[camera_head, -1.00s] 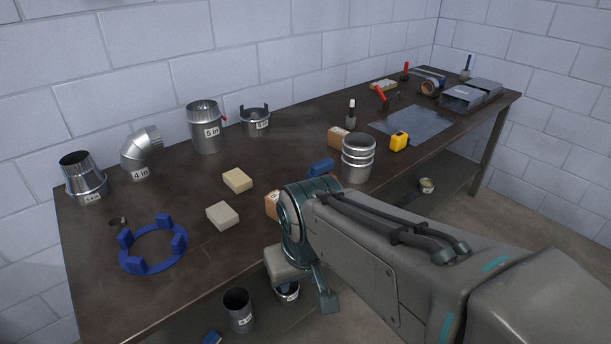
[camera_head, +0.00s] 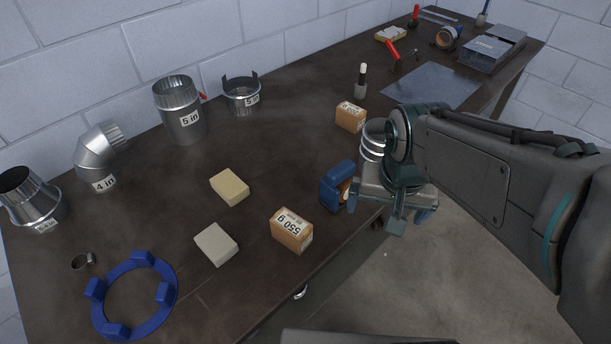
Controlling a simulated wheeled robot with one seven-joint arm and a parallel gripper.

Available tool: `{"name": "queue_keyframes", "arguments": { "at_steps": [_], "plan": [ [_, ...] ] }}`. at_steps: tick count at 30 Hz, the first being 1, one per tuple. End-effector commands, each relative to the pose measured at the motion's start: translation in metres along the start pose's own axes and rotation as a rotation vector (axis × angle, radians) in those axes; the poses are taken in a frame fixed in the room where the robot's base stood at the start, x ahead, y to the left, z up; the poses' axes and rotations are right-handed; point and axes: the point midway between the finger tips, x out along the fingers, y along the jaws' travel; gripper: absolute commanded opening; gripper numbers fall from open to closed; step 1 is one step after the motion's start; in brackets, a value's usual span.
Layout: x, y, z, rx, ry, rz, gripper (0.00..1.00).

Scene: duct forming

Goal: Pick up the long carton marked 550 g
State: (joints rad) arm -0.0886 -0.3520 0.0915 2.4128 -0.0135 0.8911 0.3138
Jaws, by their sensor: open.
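An orange-brown carton (camera_head: 292,231) lies near the front edge of the table. Its white label reads 550 g, upside down in the picture. A second orange-brown carton (camera_head: 351,117) stands farther back to the right, with a label too small to read surely. My gripper (camera_head: 394,212) is open and empty, at the table's front edge, to the right of the 550 g carton and apart from it. My arm partly hides the ribbed metal duct piece (camera_head: 371,143) behind it.
A blue object (camera_head: 336,187) stands between the 550 g carton and my gripper. A grey block (camera_head: 216,244) and a tan block (camera_head: 230,187) lie left of the carton. A blue ring (camera_head: 133,296) is at front left. Metal duct fittings (camera_head: 180,112) line the back.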

Motion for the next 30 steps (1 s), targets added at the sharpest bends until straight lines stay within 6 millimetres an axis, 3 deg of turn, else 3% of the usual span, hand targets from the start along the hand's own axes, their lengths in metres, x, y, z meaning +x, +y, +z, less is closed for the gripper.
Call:
{"name": "queue_keyframes", "arguments": {
  "at_steps": [6,12,15,20,30],
  "plan": [
    [-0.003,-0.08,-0.028,0.201,-0.092,0.029,1.0],
    [0.007,-0.147,-0.026,0.348,-0.154,0.047,1.0],
    [0.011,-0.167,-0.022,0.394,-0.174,0.054,1.0],
    [0.019,-0.181,-0.017,0.427,-0.187,0.059,1.0],
    [0.079,-0.181,-0.004,0.429,-0.19,0.061,1.0]
  ]
}}
